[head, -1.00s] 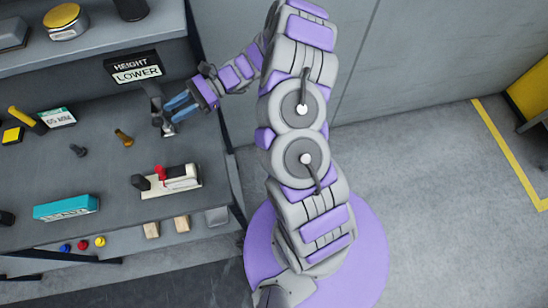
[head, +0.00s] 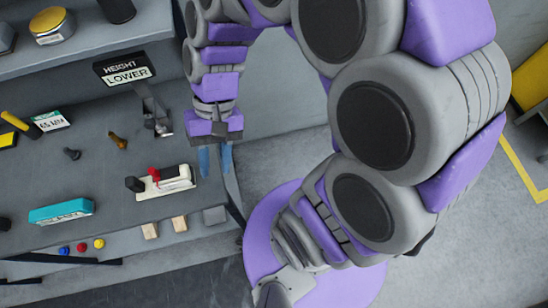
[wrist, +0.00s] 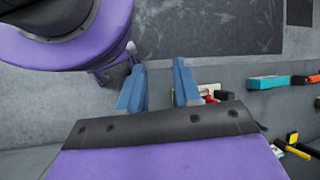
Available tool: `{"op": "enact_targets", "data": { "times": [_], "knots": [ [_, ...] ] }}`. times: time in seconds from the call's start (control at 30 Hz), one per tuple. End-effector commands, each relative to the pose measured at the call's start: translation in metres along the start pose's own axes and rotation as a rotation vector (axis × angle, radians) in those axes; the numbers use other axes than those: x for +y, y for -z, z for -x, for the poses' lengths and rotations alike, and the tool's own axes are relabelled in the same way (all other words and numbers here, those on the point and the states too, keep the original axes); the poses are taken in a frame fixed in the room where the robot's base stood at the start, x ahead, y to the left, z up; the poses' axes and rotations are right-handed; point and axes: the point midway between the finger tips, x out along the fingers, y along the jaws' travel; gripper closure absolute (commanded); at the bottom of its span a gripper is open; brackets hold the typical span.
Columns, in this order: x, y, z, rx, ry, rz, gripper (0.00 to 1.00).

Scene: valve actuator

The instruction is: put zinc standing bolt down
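A dark grey bolt (head: 72,153) is on the bench top at the left in the head view. A brass-coloured bolt (head: 118,141) is to its right. The frames do not settle which is the zinc one, or whether each stands or lies. A dark metal bracket or lever (head: 152,108) with a silvery end is beside the height sign. My gripper (head: 215,162) is at the bench's right edge, fingers downward, right of these things. In the wrist view, its two blue fingers (wrist: 160,88) are apart with nothing seen between them.
A white toggle clamp with a red part (head: 165,183) is on the bench left of my gripper. A teal block (head: 61,211) lies farther left. The "HEIGHT LOWER" sign (head: 125,68) stands at the back. Open floor (head: 290,150) is to the right.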

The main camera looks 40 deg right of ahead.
Motion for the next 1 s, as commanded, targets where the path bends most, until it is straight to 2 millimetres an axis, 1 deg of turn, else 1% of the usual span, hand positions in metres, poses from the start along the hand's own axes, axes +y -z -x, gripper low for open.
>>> {"op": "enact_targets", "data": {
  "times": [0.03, 0.2, 0.3, 0.43, 0.5, 0.63, 1.0],
  "knots": [
    [0.009, -0.009, 0.001, 0.039, -0.048, 0.025, 0.67],
    [0.046, -0.035, 0.005, 0.153, -0.212, 0.087, 0.67],
    [0.066, -0.045, 0.009, 0.213, -0.290, 0.110, 0.67],
    [0.087, -0.056, 0.013, 0.261, -0.363, 0.127, 0.67],
    [0.093, -0.059, 0.014, 0.275, -0.384, 0.131, 0.67],
    [0.099, -0.061, 0.016, 0.288, -0.401, 0.137, 0.67],
    [0.098, -0.061, 0.015, 0.286, -0.402, 0.136, 0.67]
  ]
}}
